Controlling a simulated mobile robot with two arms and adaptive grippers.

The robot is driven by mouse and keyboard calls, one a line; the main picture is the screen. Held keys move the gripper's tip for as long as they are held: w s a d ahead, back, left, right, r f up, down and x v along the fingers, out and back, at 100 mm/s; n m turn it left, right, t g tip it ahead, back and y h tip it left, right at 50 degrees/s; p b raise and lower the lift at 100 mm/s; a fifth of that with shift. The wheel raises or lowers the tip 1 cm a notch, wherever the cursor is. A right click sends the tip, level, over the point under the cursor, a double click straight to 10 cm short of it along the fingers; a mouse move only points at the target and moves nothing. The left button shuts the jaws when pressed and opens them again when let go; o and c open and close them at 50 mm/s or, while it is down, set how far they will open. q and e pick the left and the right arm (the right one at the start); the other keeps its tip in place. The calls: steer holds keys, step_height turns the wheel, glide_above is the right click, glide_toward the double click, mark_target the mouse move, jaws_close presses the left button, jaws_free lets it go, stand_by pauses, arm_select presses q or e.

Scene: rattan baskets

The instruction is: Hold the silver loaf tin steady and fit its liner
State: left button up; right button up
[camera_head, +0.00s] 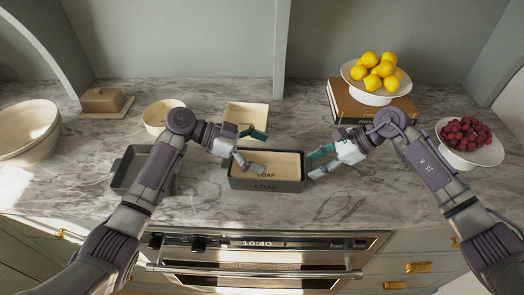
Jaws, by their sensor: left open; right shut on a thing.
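A dark grey loaf tin (263,185) with "LOAF" on its front stands mid-counter; I see no distinctly silver tin. A cream liner (282,163), also marked "LOAF", sits inside it and looks low and roughly level within the rim. Whether it is fully seated I cannot tell. My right gripper (316,163) is shut on the tin's right end; its exact contact is partly hidden by the fingers. My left gripper (257,151) is open above the left part of the liner, with one finger low over it.
Another grey tin (122,178) stands left, partly behind my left arm. A cream square dish (246,115) and bowl (157,117) stand behind. Lemons (377,70) sit on a stand on books (350,105) at back right; a fruit bowl (478,155) is far right.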

arm_select(q)
steer(key=shift+r, duration=0.1)
step_height(320, 180, up, 9)
stand_by(0.9)
